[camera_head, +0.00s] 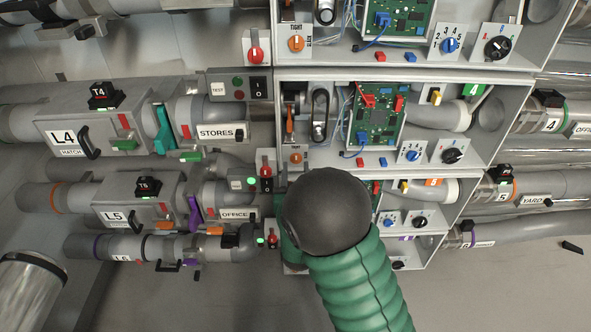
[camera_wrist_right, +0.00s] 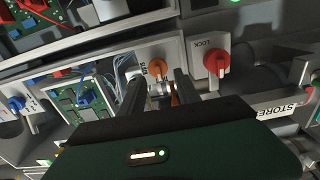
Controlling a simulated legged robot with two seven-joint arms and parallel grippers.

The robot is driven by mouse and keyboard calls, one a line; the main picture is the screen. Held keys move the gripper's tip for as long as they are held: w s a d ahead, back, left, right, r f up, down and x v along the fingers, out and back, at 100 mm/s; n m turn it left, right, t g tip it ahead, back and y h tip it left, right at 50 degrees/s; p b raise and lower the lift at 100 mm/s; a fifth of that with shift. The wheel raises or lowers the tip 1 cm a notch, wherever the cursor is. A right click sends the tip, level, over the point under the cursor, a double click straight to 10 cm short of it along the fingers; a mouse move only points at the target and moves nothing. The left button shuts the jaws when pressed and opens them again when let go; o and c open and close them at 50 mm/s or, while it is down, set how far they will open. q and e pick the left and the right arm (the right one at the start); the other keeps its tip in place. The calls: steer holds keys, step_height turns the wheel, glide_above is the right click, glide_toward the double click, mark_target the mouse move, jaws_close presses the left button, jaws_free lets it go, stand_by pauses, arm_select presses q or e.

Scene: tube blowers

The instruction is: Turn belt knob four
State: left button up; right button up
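Several small orange knobs sit on grey plates at the left ends of the open boxes in the head view. The one in the box level with the pipe marked L4 is the row-four belt knob (camera_head: 296,157), just above my right arm. In the right wrist view an orange knob (camera_wrist_right: 160,62) shows beyond the fingertips, roughly between them. Contact cannot be seen. My right gripper (camera_wrist_right: 160,80) is open, with a clear gap between its dark fingers. In the head view my dark wrist and green sleeve hide this gripper. My left gripper is not in view.
A red LOCK knob (camera_wrist_right: 214,62) is close right of the fingers in the wrist view. A circuit board (camera_wrist_right: 85,95) with wires lies to their left. The box wall (camera_head: 277,120) and a STORES label (camera_head: 218,132) are near the row-four knob.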

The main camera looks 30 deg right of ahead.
mark_target(296, 160)
steer(key=x, duration=0.3)
steer(key=shift+w+d, duration=0.25)
steer(key=shift+d, duration=0.05)
steer(key=shift+a, duration=0.1)
steer(key=shift+c, duration=1.3)
jaws_close()
